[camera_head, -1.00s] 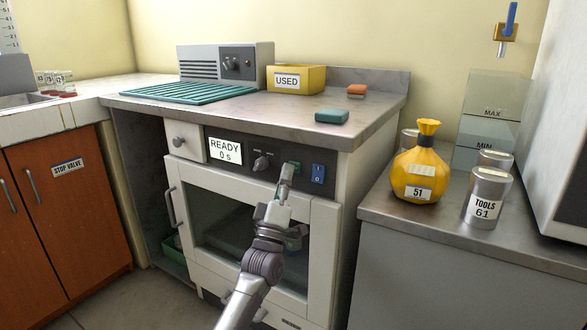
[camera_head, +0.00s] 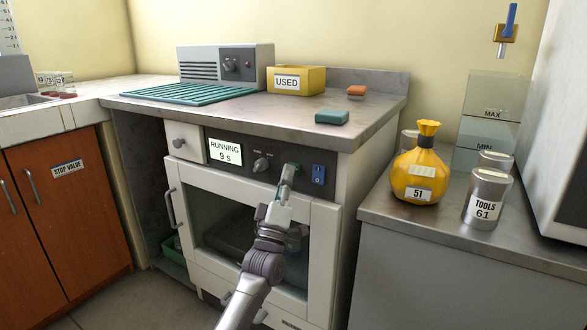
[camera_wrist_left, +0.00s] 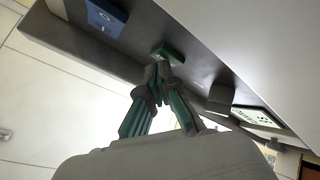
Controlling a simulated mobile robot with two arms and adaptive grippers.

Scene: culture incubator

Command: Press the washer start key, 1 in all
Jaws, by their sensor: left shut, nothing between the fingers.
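The washer (camera_head: 240,225) is a white front-door machine under the counter. Its dark panel carries a display (camera_head: 225,152) reading "RUNNING 9 s", a knob (camera_head: 261,164), a green start key (camera_head: 294,166) and a blue switch (camera_head: 318,175). My left gripper (camera_head: 287,174) is shut and empty, with its tips at the green key, partly covering it. In the left wrist view the fingertips (camera_wrist_left: 161,66) are at the lower edge of the green key (camera_wrist_left: 167,52); I cannot tell whether they still touch. My right gripper is not in view.
A yellow "USED" bin (camera_head: 296,80), a teal block (camera_head: 332,117) and a teal rack (camera_head: 190,92) stand on the counter above. At right, a yellow bag (camera_head: 420,175) and a "TOOLS" canister (camera_head: 487,197) stand on a lower bench. The washer door handle (camera_head: 171,208) sticks out at left.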

